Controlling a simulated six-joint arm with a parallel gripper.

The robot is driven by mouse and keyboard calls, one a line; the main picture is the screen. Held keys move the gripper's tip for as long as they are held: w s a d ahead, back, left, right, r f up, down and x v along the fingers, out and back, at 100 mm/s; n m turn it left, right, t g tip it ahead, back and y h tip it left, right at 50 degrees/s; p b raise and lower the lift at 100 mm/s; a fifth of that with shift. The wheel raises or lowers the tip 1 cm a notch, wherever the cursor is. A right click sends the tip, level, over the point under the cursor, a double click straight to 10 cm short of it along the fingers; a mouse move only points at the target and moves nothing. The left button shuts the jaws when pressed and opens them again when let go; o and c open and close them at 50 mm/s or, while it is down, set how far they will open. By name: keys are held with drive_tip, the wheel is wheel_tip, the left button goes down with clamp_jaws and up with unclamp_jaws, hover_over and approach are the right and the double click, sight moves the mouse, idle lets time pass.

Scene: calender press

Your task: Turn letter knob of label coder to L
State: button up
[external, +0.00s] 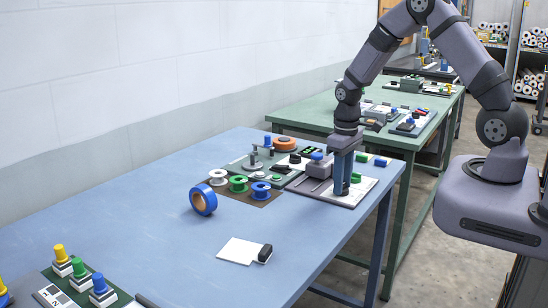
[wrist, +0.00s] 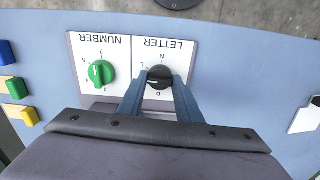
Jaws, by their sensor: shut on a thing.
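The label coder's white panel (wrist: 120,50) appears upside down in the wrist view, with a NUMBER half on the left and a LETTER half on the right. The black letter knob (wrist: 159,76) sits between the two blue fingers of my gripper (wrist: 160,84), which is shut on it. An L mark stands left of the knob, N above it and D below it. The knob's exact pointing is too small to tell. The green number knob (wrist: 100,73) stands beside it. In the external view my gripper (external: 343,176) points down onto the coder (external: 318,189) and hides the letter knob.
Left of the coder are white, green and blue spools (external: 239,184) and a blue tape roll (external: 203,199). A grey-green machine board (external: 247,166) lies behind. A white card with a black end (external: 240,251) lies in front. The blue table's middle is mostly clear.

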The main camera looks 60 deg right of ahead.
drive_tip(key=m, duration=0.5)
idle(0.5)
drive_tip(key=o, duration=1)
drive_tip(key=shift+o, duration=0.2)
drive_tip(key=shift+r, duration=0.1)
drive_tip(key=shift+r+b, duration=0.85)
drive_tip(key=shift+r, duration=2.75)
